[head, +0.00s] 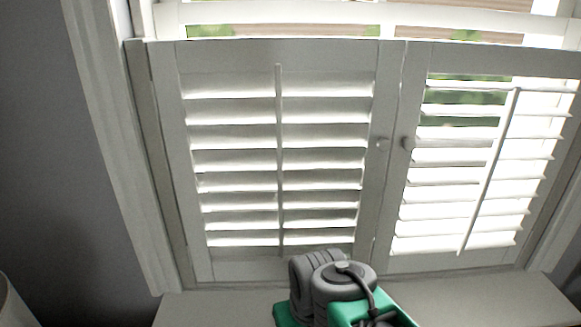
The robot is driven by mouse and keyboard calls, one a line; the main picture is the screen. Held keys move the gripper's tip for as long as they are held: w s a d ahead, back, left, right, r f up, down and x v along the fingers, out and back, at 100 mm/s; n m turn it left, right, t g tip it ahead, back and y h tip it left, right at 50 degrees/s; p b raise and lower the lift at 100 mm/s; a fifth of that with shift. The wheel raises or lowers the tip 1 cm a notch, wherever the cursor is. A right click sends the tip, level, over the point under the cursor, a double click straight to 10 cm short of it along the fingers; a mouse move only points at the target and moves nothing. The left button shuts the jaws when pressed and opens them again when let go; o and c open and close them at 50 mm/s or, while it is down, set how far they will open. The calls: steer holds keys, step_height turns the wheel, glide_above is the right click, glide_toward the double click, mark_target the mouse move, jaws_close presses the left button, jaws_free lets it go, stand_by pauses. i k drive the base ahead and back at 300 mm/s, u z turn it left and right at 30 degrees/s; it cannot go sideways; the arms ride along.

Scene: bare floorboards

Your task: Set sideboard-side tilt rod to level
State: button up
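Two white shutter panels stand side by side in a window. The left panel has a vertical tilt rod (279,160) down the middle of its louvers (325,158). These louvers look slanted, with bright strips between them and no clear view out. The right panel has its own tilt rod (488,172), which looks slanted in the picture. Its louvers (525,155) let in strong light, and greenery shows between the upper ones. No sideboard can be made out, so I cannot tell which rod is on its side. My gripper is not in view.
A green and grey part, apparently of my arm, rises at the bottom centre before the pale sill (480,297). Grey wall (45,150) lies left; a pale rounded thing (12,305) shows at the bottom left corner.

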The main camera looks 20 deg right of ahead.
mark_target(278, 67)
steer(key=u, duration=0.45)
steer(key=k, duration=0.5)
steer(key=u, duration=1.25)
